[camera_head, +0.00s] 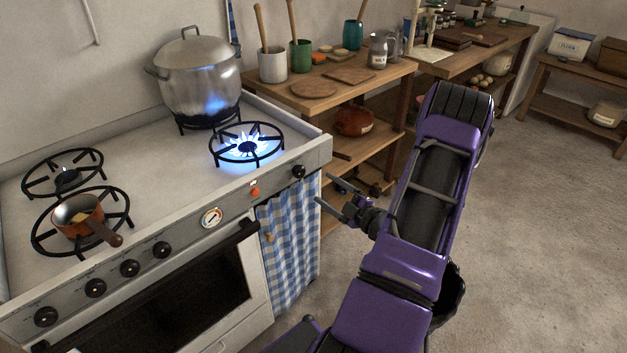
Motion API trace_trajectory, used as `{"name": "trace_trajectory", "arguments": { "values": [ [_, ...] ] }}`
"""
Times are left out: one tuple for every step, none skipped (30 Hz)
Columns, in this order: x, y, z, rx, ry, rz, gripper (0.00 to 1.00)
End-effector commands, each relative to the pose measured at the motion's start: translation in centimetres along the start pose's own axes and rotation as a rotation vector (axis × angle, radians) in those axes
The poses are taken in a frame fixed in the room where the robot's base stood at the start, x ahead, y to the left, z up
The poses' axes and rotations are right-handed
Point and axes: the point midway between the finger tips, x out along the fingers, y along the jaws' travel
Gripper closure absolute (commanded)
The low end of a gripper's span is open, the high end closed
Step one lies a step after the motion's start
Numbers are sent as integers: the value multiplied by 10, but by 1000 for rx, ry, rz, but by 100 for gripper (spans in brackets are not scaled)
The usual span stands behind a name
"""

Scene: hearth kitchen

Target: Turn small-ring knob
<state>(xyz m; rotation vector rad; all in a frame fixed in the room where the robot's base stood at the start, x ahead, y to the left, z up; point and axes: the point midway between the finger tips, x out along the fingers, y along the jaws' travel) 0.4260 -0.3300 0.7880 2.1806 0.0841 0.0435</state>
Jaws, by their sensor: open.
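The stove's front panel carries several black knobs: a row at the left, including one at the row's right end (161,250), and a lone knob (298,172) at the far right. No readable label shows which knob belongs to the small ring. The right front ring (247,145) burns with a blue flame. The back left ring (63,173) looks smaller and shows no clear flame. My gripper (326,191) is open and empty, just right of the stove's right front corner. It is apart from the lone knob, fingers pointing left towards the stove.
A large lidded pot (199,80) stands over blue flame at the back. A copper pan (79,217) sits on the front left ring, its handle over the front edge. A gauge (211,217) and red button (254,192) share the panel. A wooden shelf (345,95) stands right.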

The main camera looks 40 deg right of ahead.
Motion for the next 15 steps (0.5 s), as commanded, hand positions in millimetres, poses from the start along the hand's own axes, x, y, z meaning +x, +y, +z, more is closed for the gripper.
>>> {"name": "trace_trajectory", "arguments": {
  "values": [
    [-14,1,1,1,-4,0,22],
    [-21,1,1,1,-4,1,22],
    [-31,1,1,1,-4,0,22],
    [-37,1,1,0,-4,1,22],
    [-44,1,1,0,-3,1,22],
    [-52,0,1,0,-4,0,22],
    [-57,1,0,0,-3,0,22],
    [-62,1,0,0,-2,1,22],
    [-68,1,1,-1,-3,1,22],
    [-72,1,1,-1,-3,0,22],
    [-75,0,1,-1,-2,0,22],
    [-79,0,0,-1,-1,0,22],
    [-81,0,0,-1,-1,1,22],
    [-83,0,0,-1,-1,1,22],
    [-85,0,0,0,-1,0,22]
  ]
}}
